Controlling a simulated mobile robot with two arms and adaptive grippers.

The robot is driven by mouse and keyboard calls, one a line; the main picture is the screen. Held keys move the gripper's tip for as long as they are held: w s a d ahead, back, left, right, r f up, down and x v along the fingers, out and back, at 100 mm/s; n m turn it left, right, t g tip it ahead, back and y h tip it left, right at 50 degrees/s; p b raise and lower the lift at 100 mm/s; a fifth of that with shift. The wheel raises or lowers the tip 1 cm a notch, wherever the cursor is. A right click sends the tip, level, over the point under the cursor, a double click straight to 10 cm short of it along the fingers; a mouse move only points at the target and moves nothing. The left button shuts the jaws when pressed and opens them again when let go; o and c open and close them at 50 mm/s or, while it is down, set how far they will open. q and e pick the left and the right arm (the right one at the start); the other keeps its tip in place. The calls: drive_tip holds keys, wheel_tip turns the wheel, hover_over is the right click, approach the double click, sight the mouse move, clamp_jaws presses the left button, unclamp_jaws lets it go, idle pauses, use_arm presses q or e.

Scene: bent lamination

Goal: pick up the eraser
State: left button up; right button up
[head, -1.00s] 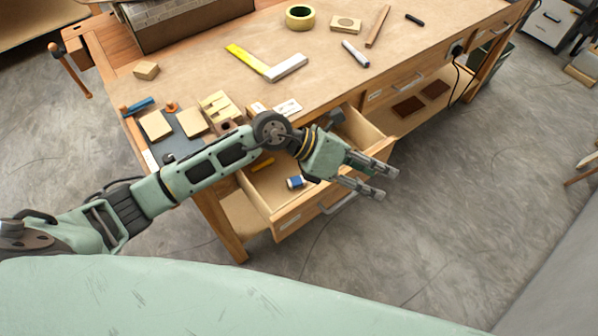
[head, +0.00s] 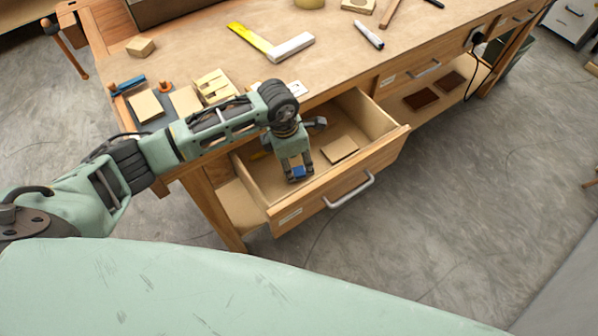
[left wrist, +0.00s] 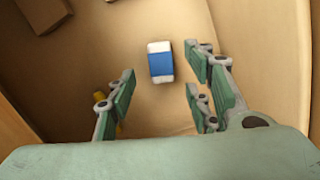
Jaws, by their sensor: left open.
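The eraser (left wrist: 160,62) is white with a blue sleeve and lies on the floor of the open drawer (head: 357,187). In the head view the eraser (head: 299,172) shows partly, between the fingers of my left gripper (head: 300,174). My left gripper points down into the drawer, open and empty. In the left wrist view its fingers (left wrist: 160,98) stand apart, with the eraser lying beyond the tips, roughly centred between them. My right gripper is not in view.
A flat wooden piece (head: 339,150) lies in the drawer to the right of my gripper. A yellow item (left wrist: 120,128) is partly hidden behind a finger. The drawer walls surround the gripper. The workbench top (head: 330,70) holds a yellow square, a marker and wooden blocks.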

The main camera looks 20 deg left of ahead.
sight(299, 171)
use_arm(q)
drive_tip(key=f, duration=0.4)
drive_tip(key=shift+w+d+p, duration=0.2)
drive_tip(key=shift+d+p, duration=0.1)
drive_tip(key=shift+d, duration=0.05)
drive_tip(key=shift+c, duration=0.4)
clamp_jaws()
